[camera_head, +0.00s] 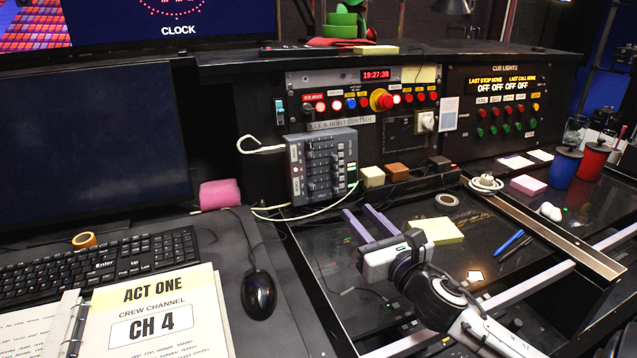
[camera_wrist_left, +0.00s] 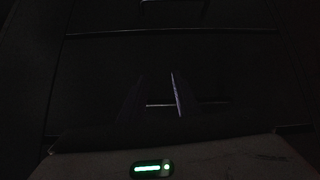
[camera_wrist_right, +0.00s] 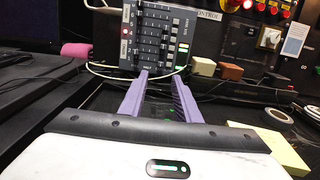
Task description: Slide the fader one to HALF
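The grey fader box (camera_head: 322,165) leans upright against the black console in the head view, with several dark fader knobs and a lit green strip at its right. I cannot tell which fader is number one or read its setting. The box also shows at the top of the right wrist view (camera_wrist_right: 155,35). My right gripper (camera_head: 357,210) is open and empty, its purple fingers pointing at the box from in front and below, apart from it. They also show in the right wrist view (camera_wrist_right: 162,82). My left gripper (camera_wrist_left: 158,85) is open and empty in a dark place, outside the head view.
A white cable (camera_head: 262,148) runs by the box. Beige (camera_head: 373,176) and brown (camera_head: 397,171) blocks stand right of it. A pink roll (camera_head: 219,194), mouse (camera_head: 258,293) and keyboard (camera_head: 100,262) lie left. A yellow note pad (camera_head: 437,231) lies beside my right gripper.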

